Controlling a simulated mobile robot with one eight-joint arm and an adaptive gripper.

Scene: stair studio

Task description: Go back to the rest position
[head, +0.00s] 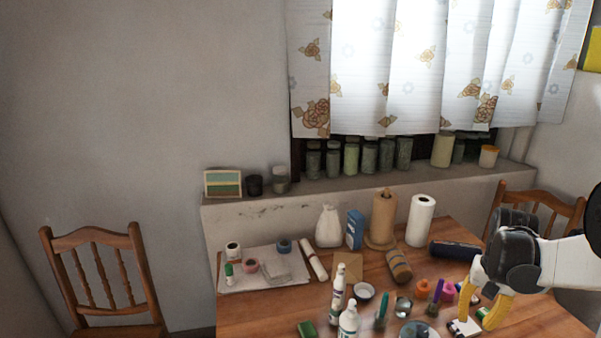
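My gripper (476,323) has yellow fingers and hangs over the right side of the wooden table (250,317). It comes in from the right edge of the head view on my white and black arm. The two fingers look apart, with nothing clearly held between them. A small white item (463,328) lies just below the left fingertip; I cannot tell if they touch. A small green item (483,313) shows by the right finger, partly hidden.
Bottles (348,321), small pots (422,288) and a dark roll (455,250) crowd the table near my gripper. Paper rolls (421,221) stand at the back. Wooden chairs stand left (99,270) and right (538,205). Jars (352,157) line the sill.

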